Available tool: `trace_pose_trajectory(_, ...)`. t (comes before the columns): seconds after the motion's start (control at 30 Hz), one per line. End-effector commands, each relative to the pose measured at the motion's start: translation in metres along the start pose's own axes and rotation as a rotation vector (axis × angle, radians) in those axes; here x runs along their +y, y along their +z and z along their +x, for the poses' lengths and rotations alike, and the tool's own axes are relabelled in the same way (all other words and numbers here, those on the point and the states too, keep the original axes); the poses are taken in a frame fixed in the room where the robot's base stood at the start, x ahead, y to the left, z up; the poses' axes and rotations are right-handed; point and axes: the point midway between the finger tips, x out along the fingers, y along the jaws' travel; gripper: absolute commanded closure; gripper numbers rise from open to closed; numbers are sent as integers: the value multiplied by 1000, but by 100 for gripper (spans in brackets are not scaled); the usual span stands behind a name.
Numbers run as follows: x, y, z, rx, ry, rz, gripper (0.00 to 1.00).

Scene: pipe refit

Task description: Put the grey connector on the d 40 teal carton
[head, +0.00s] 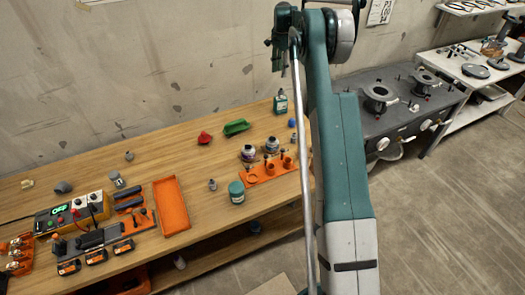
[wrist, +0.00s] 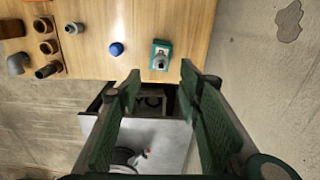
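A small teal carton (wrist: 154,64) stands on the wooden bench in the wrist view, and a grey fitting, seemingly the grey connector (wrist: 160,57), lies over its top. In the head view a teal upright item with a pale label (head: 281,105), apparently the same carton, stands by the bench's back edge. Its small top piece is too small to make out. My gripper (wrist: 157,82) is open in the wrist view, with nothing between its fingers. The carton and fitting lie beyond the fingertips, apart from them.
An orange holder (head: 262,178) with fittings, a teal jar (head: 236,192), a green part (head: 236,127), a red part (head: 205,138) and an orange tray (head: 172,206) occupy the bench. A blue round thing (wrist: 117,48) sits near the carton.

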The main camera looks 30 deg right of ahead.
Motion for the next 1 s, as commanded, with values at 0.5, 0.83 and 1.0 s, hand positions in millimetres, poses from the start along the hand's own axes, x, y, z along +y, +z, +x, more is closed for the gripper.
trace_pose_trajectory(0.5, 35, 74, -100, 34, -70, -195, 65)
trace_pose_trajectory(0.83, 72, 123, -156, 61, -115, -326, 65)
trace_pose_trajectory(1.0, 94, 148, -181, 77, -138, -393, 65)
